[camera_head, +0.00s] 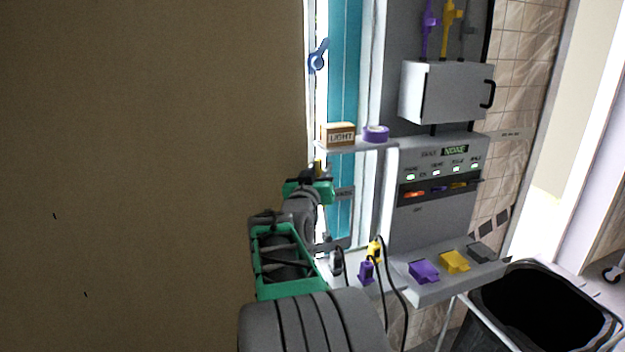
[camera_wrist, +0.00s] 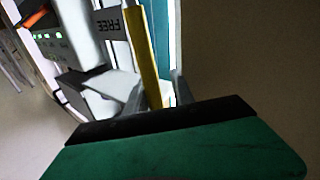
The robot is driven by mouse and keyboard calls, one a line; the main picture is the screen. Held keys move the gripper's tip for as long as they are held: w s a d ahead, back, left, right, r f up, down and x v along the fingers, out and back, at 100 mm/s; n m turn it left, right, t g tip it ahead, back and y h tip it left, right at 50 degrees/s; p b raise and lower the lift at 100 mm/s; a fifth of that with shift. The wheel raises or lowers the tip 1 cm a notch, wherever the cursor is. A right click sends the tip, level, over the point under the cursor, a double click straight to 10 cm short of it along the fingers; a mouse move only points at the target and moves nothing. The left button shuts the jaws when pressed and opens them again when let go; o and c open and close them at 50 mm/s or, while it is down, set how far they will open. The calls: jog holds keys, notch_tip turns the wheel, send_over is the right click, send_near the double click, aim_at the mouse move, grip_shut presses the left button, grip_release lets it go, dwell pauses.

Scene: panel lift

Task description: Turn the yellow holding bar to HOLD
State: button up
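The yellow holding bar (camera_wrist: 143,50) runs down through the wrist view, and its lower end lies between the two grey fingers of my gripper (camera_wrist: 158,95). A light gap shows between the bar and the right finger, so the gripper looks open around it. A grey plate reading FREE (camera_wrist: 107,22) is beside the bar, upside down in this view. In the head view only a small yellow bit of the bar (camera_head: 318,166) shows above my green and grey wrist, and the arm hides the rest. No HOLD label is readable.
A shelf (camera_head: 358,146) with a LIGHT box (camera_head: 338,134) and purple tape (camera_head: 376,133) is just above the wrist. A large brown panel (camera_head: 150,170) fills the left. A lower ledge with black cables (camera_head: 389,270) is at right, near a black bin (camera_head: 545,310).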

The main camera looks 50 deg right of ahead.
jog(key=shift+w+a, duration=0.1)
jog(key=shift+w, duration=0.05)
jog(key=shift+s+d+r+p, duration=0.25)
jog(key=shift+r+p, duration=0.1)
jog(key=shift+p, duration=0.6)
jog(key=s+a+f+m, duration=0.1)
jog(key=s+a, duration=0.3)
jog(key=a, duration=0.2)
jog(key=w+a+f+n+y+b, duration=0.1)
jog(key=w+a+f+n+y, duration=0.2)
jog(key=a+f, duration=0.35)
jog(key=w+a+f+y+b, duration=0.1)
jog(key=w+a+f+y, duration=0.2)
jog(key=a+f+y, duration=0.3)
jog(key=a+f+n+y+b, duration=0.1)
jog(key=a+f, duration=0.3)
jog(key=a, duration=0.4)
jog(key=s+a+f+n+g+y, duration=0.1)
jog(key=a+f+n+y, duration=0.2)
jog(key=a, duration=0.5)
jog(key=shift+s+f+b, duration=0.15)
jog(key=shift+f+b, duration=0.25)
jog(key=shift+f, duration=0.3)
